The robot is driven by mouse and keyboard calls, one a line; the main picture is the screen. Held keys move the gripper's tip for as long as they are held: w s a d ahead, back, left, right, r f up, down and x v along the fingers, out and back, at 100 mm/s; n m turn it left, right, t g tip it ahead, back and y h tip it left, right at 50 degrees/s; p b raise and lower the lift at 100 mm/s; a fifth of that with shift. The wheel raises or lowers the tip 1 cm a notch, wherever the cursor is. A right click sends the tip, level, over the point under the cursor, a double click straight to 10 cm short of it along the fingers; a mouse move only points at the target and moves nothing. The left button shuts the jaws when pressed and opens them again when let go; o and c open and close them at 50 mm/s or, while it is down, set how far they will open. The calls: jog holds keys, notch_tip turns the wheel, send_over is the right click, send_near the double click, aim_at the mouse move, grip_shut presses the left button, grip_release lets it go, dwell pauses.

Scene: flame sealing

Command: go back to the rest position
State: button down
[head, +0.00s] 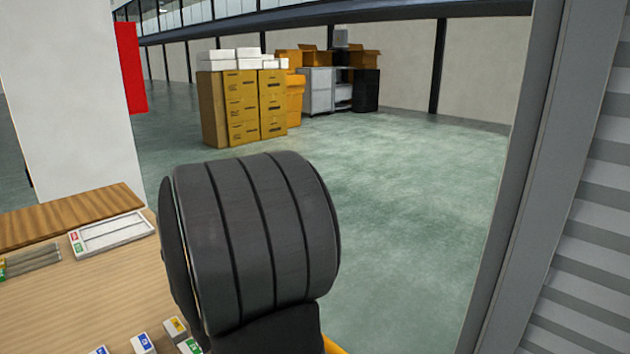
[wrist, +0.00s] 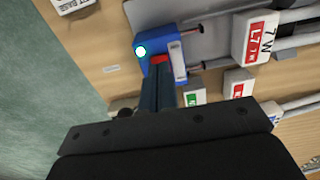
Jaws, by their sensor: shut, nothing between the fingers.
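In the wrist view my gripper (wrist: 160,82) reaches up from the bottom, its dark fingers together and empty. The fingertips appear just in front of a blue device (wrist: 172,42) with a red part and a glowing white-green round light. I cannot tell whether they touch it. Metal rods stick out of the device's right side. My gripper does not show in the head view, where a dark, ribbed, rounded link of my arm fills the middle and hides part of the table.
The wooden table (head: 80,300) holds a white tray (head: 112,233), grey rods (head: 32,262) and several labelled blocks. A red-labelled white block (wrist: 255,38) and grey tubes lie right of the device. Beyond the table is open green floor (head: 420,190); stacked boxes (head: 242,105) stand far back.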

jog(key=shift+f, duration=0.2)
notch_tip(320, 180, up, 7)
jog(key=s+a+f+n, duration=0.1)
jog(key=s+f+n, duration=0.1)
jog(key=s, duration=0.2)
jog(key=s+a+f+n, duration=0.2)
jog(key=s+f, duration=0.1)
jog(key=s, duration=0.1)
jog(key=s+a+f+n, duration=0.1)
jog(key=s+a+f, duration=0.1)
jog(key=s, duration=0.2)
jog(key=shift+f+n, duration=0.35)
jog(key=shift+n, duration=0.05)
jog(key=shift+s+a+f, duration=0.1)
jog(key=shift+s+a, duration=0.1)
jog(key=shift+s, duration=0.15)
jog(key=shift+s+a+r, duration=0.25)
jog(key=shift+s+a, duration=0.05)
jog(key=shift+a, duration=0.05)
jog(key=c, duration=2.2)
grip_release()
